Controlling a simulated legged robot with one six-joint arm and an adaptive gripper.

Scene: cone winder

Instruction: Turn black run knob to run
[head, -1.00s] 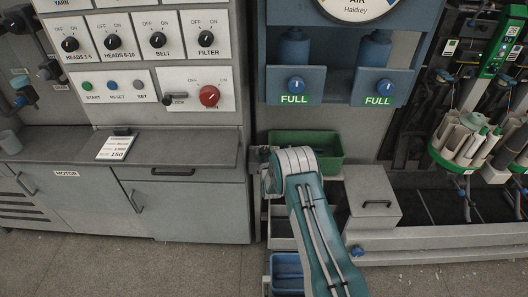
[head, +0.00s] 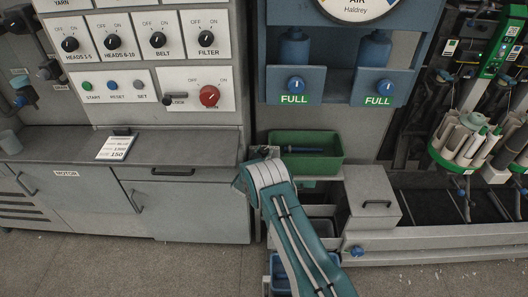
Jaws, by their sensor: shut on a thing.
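The knob above the RUN label (head: 209,96) is red, not black, on a white plate (head: 225,86) marked OFF and ON at the right of the grey panel. Its exact pointer angle is too small to tell. A small dark lever (head: 175,100) marked LOCK sits just left of it. Black knobs stand in the row above, labelled HEADS 1-5 (head: 70,44), HEADS 6-10 (head: 113,42), BELT (head: 158,40) and FILTER (head: 206,38). My teal arm rises from the lower right to a grey-banded joint below and right of the panel.
A grey ledge (head: 190,150) juts out below the panel with a leaning card (head: 117,148) on it. A green bin (head: 322,168) holding a dark blue item (head: 303,150) stands behind my arm. Blue FULL knobs (head: 296,85) are on the unit to the right.

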